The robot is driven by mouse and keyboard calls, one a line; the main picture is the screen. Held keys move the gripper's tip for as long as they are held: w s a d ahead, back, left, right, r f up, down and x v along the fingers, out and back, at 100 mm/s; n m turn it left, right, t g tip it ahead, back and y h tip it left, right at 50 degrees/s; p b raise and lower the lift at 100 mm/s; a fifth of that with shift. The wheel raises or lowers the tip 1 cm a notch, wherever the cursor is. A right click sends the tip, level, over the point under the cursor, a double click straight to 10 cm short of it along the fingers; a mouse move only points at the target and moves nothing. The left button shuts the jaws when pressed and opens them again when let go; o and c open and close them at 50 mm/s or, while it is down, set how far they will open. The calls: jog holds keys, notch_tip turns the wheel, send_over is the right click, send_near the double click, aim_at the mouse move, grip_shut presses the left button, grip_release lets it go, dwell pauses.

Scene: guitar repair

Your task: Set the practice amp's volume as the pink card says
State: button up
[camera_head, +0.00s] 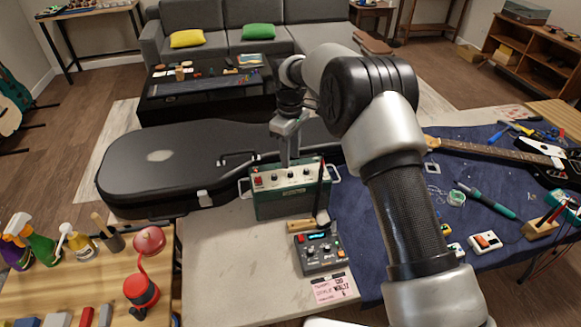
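My gripper (289,163) points down at the amp's top edge, just behind or over the knob panel. I cannot tell whether it touches a knob, or whether its fingers are open or shut. The knob settings are too small to read. The pink card (334,288) lies flat at the bench front. Its dark print is mostly unreadable from here.
A grey pedal unit (320,250) with a lit display stands between amp and card, with a wooden-based brush (301,225) behind it. A black guitar case (165,165) lies behind the bench. A blue mat (465,215) holds a guitar neck and tools. Bare bench lies left (222,265).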

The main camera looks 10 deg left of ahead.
aim_at(290, 172)
notch_tip(290, 172, down, 5)
jog(key=shift+f, duration=0.2)
grip_shut()
